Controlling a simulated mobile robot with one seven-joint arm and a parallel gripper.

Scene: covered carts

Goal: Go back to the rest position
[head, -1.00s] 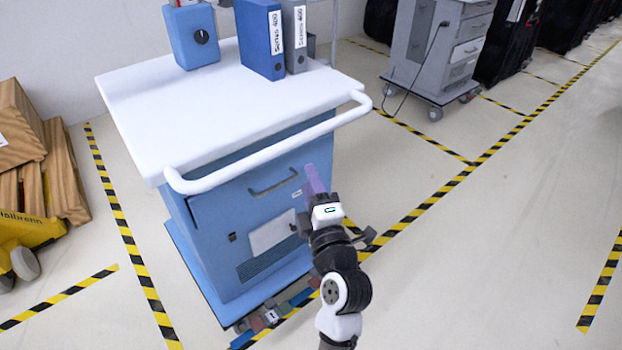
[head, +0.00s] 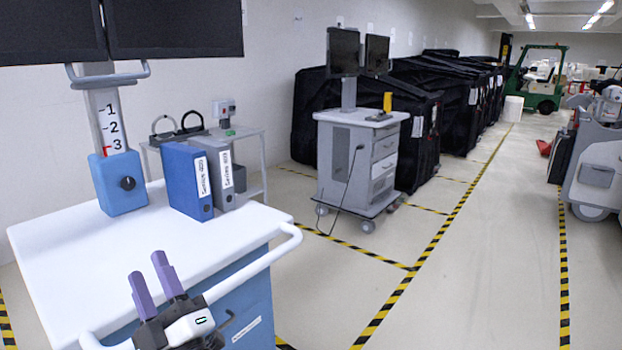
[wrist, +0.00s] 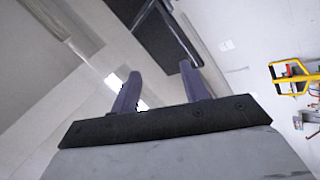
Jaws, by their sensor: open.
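My gripper (head: 152,276) is open and empty in the head view, its two purple fingers pointing up. It shows in front of the white top of the blue cart (head: 60,255), near the white push rail (head: 255,262). I cannot tell how far it is from the rail. The purple fingers also show in the wrist view (wrist: 158,85), apart from each other with nothing between them.
On the cart stand a blue binder (head: 187,181), a grey binder (head: 221,172) and a monitor column with a blue box (head: 119,184). A grey cart (head: 340,160) stands behind. Black-covered carts (head: 425,85) line the wall.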

